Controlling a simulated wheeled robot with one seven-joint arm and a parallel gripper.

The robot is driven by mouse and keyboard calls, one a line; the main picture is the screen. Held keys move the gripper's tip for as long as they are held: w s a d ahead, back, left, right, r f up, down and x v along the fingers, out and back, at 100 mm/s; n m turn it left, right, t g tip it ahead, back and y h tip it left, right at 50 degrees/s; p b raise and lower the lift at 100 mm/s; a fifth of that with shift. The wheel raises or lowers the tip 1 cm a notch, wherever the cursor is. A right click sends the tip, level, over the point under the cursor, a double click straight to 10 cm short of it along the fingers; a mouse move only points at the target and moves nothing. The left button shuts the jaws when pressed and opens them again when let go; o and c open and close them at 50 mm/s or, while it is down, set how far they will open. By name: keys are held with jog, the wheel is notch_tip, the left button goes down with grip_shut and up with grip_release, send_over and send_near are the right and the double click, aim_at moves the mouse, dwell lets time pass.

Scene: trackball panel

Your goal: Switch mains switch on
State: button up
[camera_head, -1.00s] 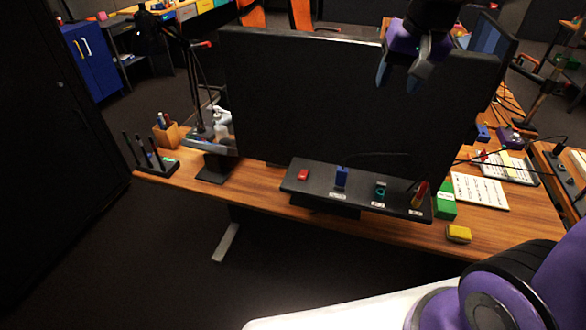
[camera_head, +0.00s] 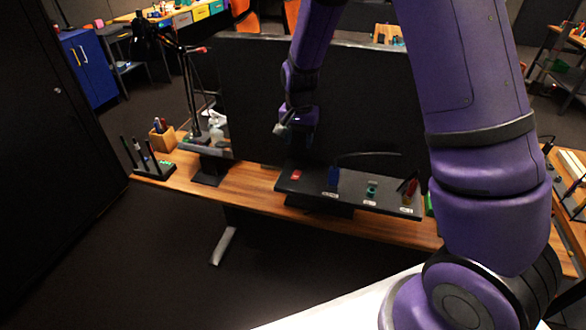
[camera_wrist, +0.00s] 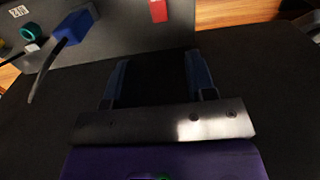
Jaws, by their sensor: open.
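A dark panel (camera_head: 300,189) on the desk carries a row of controls: a red block (camera_head: 296,174) at its left end, a blue upright block (camera_head: 333,178), a teal ring-like part (camera_head: 371,191) and a red lever-like part (camera_head: 410,188). I cannot read which label names the mains switch. My gripper (camera_head: 284,129) is above the panel's left part, in front of the black screen, apart from the controls. In the wrist view its fingers (camera_wrist: 157,75) are spread and empty.
A large black screen (camera_head: 240,100) stands behind the panel. A cable (camera_head: 365,155) arches over the panel's back. A pen holder (camera_head: 161,138) and a black rack (camera_head: 152,168) stand at the desk's left. My arm hides the desk's right part.

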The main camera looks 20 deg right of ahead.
aim_at(298, 171)
notch_tip(298, 171, down, 11)
jog(key=shift+r, duration=0.1)
dwell(0.4)
jog(key=shift+c, duration=0.5)
jog(key=c, duration=0.8)
jog(key=shift+s+a+r+t+h, duration=0.1)
jog(key=shift+s+a+t+h, duration=0.1)
jog(key=shift+t+h, duration=0.35)
jog(key=shift+s+a+r+t+h, duration=0.15)
jog(key=shift+t+h, duration=0.2)
jog(key=shift+t, duration=0.3)
jog(key=shift+d, duration=0.1)
jog(key=o, duration=0.9)
